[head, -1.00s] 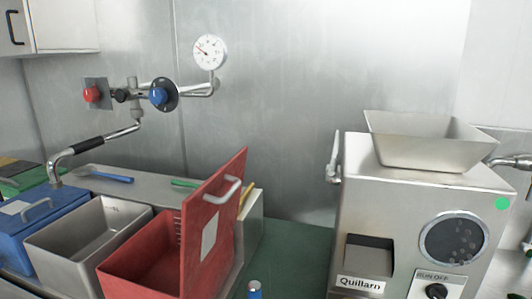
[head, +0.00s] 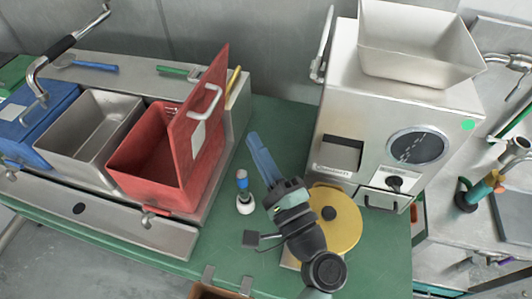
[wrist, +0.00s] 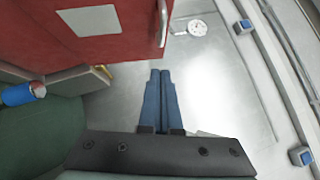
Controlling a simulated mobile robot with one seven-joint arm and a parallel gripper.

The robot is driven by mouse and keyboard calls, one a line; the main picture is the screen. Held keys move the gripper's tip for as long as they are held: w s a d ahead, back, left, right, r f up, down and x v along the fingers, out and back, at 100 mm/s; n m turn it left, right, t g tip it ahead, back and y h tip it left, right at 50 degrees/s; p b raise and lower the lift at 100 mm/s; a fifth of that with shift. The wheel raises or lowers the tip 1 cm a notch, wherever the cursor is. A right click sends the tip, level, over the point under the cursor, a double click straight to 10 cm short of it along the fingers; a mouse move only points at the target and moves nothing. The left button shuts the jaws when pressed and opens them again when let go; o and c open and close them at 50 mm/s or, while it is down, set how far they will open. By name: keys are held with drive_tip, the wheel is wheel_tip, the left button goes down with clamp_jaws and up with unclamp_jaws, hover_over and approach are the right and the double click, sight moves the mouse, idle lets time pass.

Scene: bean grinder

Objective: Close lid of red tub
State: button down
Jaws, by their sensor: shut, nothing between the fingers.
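The red tub (head: 140,172) stands at the right end of a row of bins in the head view. Its red lid (head: 183,150) stands open, nearly upright along the tub's right side, with a metal handle (head: 213,98) and a pale label on its outer face. My gripper (head: 252,136), with blue fingers, is to the right of the lid, apart from it. In the wrist view the fingertips (wrist: 160,72) are together and empty. The lid (wrist: 135,45) fills the upper left there, its handle (wrist: 163,22) above the fingertips.
An open steel bin (head: 75,155) and a blue lidded tub (head: 20,145) stand left of the red tub. A small blue-topped bottle (head: 244,195) stands between the tub and my arm. The grinder (head: 330,115) is at right, with a yellow disc (head: 345,222) before it.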

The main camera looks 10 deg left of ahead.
drive_tip(key=w+a+r+p, duration=0.2)
drive_tip(key=w+a, duration=0.1)
drive_tip(key=a, duration=0.3)
drive_tip(key=shift+r+p, duration=0.2)
drive_tip(key=shift+p, duration=0.2)
drive_tip(key=shift+a, duration=0.1)
drive_tip(key=shift+w+r, duration=0.1)
